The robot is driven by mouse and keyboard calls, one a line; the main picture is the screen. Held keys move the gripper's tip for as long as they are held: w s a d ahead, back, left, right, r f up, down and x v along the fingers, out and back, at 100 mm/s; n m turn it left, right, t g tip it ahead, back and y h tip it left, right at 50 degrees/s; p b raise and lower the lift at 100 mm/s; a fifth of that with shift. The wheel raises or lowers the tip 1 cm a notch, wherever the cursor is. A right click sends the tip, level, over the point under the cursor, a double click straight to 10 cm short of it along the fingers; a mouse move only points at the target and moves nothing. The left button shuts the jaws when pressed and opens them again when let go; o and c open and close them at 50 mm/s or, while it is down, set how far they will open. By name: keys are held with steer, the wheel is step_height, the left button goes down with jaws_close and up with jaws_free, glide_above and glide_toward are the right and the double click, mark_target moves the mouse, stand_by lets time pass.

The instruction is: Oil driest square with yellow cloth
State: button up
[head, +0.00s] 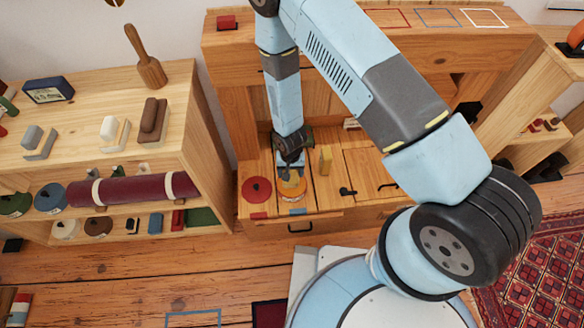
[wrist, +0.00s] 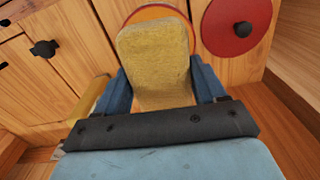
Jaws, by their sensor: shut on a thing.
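My gripper (head: 291,172) is low over the wooden worktop of the bench. In the wrist view its two blue fingers (wrist: 160,90) are shut on a yellow cloth pad (wrist: 154,62). Red (head: 397,18), blue (head: 438,17) and white (head: 485,17) square outlines lie on the bench's upper top. Which square is driest cannot be told from here.
A red disc (head: 256,189) with a black knob lies left of my gripper. A yellow upright block (head: 325,160) stands close on its right. A shelf (head: 120,150) with rolls, blocks and a mallet (head: 147,62) is at left. The worktop farther right has black handles.

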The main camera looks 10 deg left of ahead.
mark_target(292, 178)
steer(key=shift+w+d+f, duration=0.1)
steer(key=shift+d+f, duration=0.05)
steer(key=shift+f, duration=0.6)
steer(key=shift+w+d+f, duration=0.1)
steer(key=shift+f, duration=1.95)
steer(key=shift+f, duration=0.5)
steer(key=shift+r, duration=0.15)
steer(key=shift+r, duration=3.4)
